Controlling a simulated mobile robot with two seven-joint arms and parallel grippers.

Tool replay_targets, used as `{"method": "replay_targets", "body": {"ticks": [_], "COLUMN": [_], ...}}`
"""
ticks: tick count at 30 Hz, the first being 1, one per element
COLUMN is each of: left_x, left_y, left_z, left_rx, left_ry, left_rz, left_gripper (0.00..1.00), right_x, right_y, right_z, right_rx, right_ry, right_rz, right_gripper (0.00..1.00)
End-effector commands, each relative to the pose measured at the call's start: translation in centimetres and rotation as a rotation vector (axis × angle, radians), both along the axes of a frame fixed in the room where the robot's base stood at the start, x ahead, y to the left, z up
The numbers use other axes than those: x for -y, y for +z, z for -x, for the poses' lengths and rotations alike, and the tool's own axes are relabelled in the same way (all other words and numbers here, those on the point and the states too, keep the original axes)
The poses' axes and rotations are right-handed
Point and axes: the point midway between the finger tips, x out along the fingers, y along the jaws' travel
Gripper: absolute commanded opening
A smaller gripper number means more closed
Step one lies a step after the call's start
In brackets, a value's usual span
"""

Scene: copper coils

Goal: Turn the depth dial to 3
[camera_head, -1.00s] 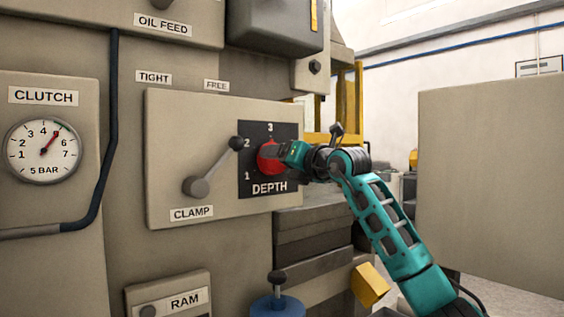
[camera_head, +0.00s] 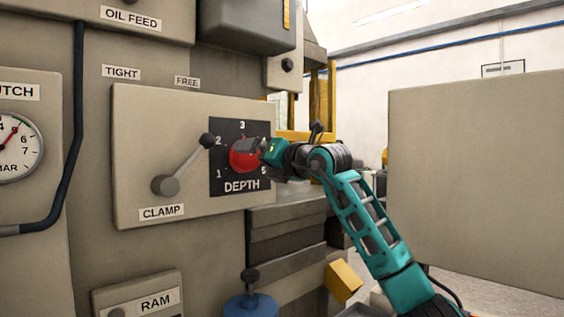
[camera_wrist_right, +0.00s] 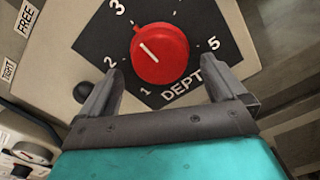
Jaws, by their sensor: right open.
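The depth dial (camera_head: 243,160) is a round red knob on a black plate (camera_head: 228,187) marked DEPTH, with 1, 2, 3 and 5 readable. In the right wrist view the dial (camera_wrist_right: 160,55) has a white line pointing up and left, roughly towards the 3; its exact setting is hard to tell. My right gripper (camera_head: 256,150) is at the dial and partly covers it in the head view. In the right wrist view its fingers (camera_wrist_right: 166,78) are spread wide, one on each side below the dial, with nothing held. My left gripper is not in view.
The clamp lever (camera_head: 184,165) with its dark ball end stands just left of the dial plate. A pressure gauge (camera_head: 14,147) is at the far left. A blue-based knob (camera_head: 250,304) and a yellow block (camera_head: 343,281) are below. A large beige panel (camera_head: 475,180) stands at right.

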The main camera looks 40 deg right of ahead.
Motion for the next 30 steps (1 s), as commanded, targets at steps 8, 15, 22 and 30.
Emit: {"method": "replay_targets", "body": {"ticks": [8,15,22,30], "left_x": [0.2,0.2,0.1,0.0], "left_y": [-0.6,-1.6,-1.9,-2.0], "left_z": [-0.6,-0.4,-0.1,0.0], "left_rx": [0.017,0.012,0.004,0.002], "left_ry": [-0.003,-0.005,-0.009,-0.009], "left_rz": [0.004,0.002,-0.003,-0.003], "left_gripper": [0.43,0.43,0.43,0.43], "right_x": [0.5,0.8,0.8,0.8], "right_y": [-0.3,-0.2,-0.1,0.0], "right_z": [6.0,9.7,10.7,10.7], "right_rx": [-0.001,0.000,-0.001,0.000], "right_ry": [-0.003,-0.001,0.000,-0.001], "right_rz": [0.007,0.002,0.001,0.001], "right_gripper": [0.98,0.98,0.98,0.98]}}
